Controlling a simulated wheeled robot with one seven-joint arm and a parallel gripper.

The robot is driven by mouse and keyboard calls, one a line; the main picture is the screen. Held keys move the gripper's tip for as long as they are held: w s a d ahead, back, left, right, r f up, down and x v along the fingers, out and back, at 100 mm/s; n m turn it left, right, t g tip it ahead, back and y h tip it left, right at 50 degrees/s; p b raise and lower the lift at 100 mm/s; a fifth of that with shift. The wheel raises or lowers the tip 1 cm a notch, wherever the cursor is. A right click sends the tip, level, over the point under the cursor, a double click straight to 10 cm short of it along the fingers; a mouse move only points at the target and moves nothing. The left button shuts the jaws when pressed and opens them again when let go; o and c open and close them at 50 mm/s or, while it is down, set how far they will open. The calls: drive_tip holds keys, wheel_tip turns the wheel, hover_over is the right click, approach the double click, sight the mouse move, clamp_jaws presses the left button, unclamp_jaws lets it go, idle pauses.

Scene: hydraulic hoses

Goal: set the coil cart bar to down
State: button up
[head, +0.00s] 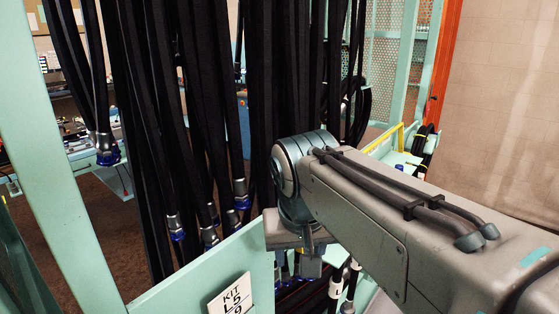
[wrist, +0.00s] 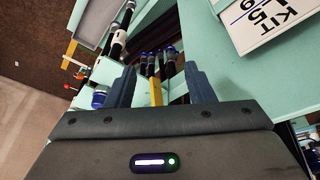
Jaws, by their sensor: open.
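My gripper (wrist: 160,70) is open in the wrist view, its two dark blue fingers apart. A short yellow bar (wrist: 155,92) shows between the fingers, with no visible contact on either finger. I cannot tell whether it is the coil cart bar. In the head view, a yellow bar (head: 383,138) runs along a pale green structure at the right, beside coiled black hoses (head: 421,143). My arm hides part of that area, and my gripper is mostly hidden below the arm's wrist.
Long black hoses (head: 200,100) with blue-capped ends hang in front of me. A pale green frame crosses the lower left, carrying a white kit sign (head: 231,296). More hose ends (wrist: 150,63) lie just beyond the fingers. Brown floor (head: 100,220) shows at the left.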

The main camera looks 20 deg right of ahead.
drive_tip(key=w+a+r+m+h+p, duration=0.1)
drive_tip(key=w+a+r+m, duration=0.2)
drive_tip(key=r, duration=0.9)
drive_tip(key=w+a+r+m+h, duration=0.1)
drive_tip(key=w+r+m+h, duration=0.2)
drive_tip(key=r, duration=0.9)
drive_tip(key=shift+m+g+y, duration=0.3)
drive_tip(key=shift+m+y, duration=0.3)
drive_tip(key=shift+y, duration=0.1)
drive_tip(key=x, duration=1.3)
drive_tip(key=shift+d+f, duration=0.25)
drive_tip(key=shift+d, duration=0.1)
clamp_jaws()
